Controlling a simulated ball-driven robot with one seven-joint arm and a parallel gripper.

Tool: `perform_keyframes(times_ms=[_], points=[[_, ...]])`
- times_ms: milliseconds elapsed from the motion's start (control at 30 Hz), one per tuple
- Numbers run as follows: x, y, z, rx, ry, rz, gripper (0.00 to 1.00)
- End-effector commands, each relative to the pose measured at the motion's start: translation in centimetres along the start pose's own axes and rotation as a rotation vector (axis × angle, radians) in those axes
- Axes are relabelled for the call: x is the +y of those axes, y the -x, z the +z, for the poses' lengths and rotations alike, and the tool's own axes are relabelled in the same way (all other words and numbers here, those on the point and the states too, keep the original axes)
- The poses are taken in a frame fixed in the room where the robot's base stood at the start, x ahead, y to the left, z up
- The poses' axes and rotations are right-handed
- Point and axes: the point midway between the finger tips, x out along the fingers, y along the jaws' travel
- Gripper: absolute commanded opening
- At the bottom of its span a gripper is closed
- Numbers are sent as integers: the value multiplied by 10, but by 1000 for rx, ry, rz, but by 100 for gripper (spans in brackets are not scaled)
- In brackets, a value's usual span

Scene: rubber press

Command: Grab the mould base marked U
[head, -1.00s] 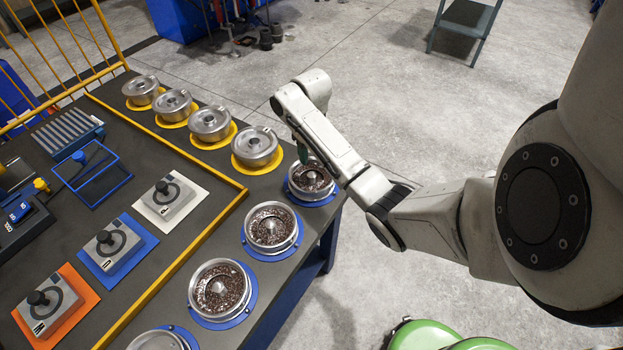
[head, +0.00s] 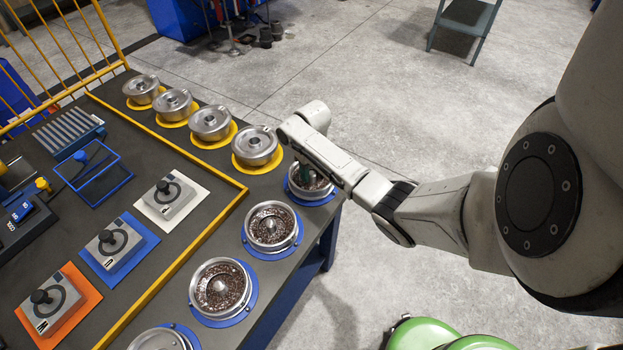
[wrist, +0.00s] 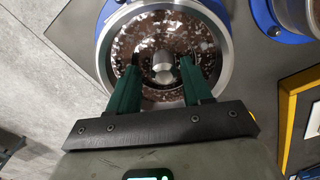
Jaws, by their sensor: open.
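Several round metal mould bases filled with dark brown granules stand in a row on blue mats along the table's near right edge. The farthest mould base (head: 296,190) is under my gripper (head: 307,172), partly hidden by it. In the wrist view the same mould base (wrist: 221,45) has a bright rim and a central metal post (wrist: 162,66). My gripper (wrist: 157,72) is open, with its green fingers pointing down into the base on either side of the post, not closed on it. I cannot read a U on any base.
Several metal lids (head: 254,142) sit on yellow mats beyond the bases. Grey blocks with black knobs (head: 108,238) stand on coloured mats inside a yellow border strip (head: 208,232). A yellow railing (head: 70,60) lines the far left.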

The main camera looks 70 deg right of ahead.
Motion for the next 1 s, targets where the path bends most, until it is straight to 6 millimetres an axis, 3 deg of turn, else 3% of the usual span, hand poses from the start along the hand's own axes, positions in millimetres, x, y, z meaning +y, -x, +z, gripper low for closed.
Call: perform_keyframes(times_ms=[67,533,1000], points=[[0,0,0,0,0,0,47],[1,1,0,0,-1,1,2],[1,1,0,1,-2,2,0]])
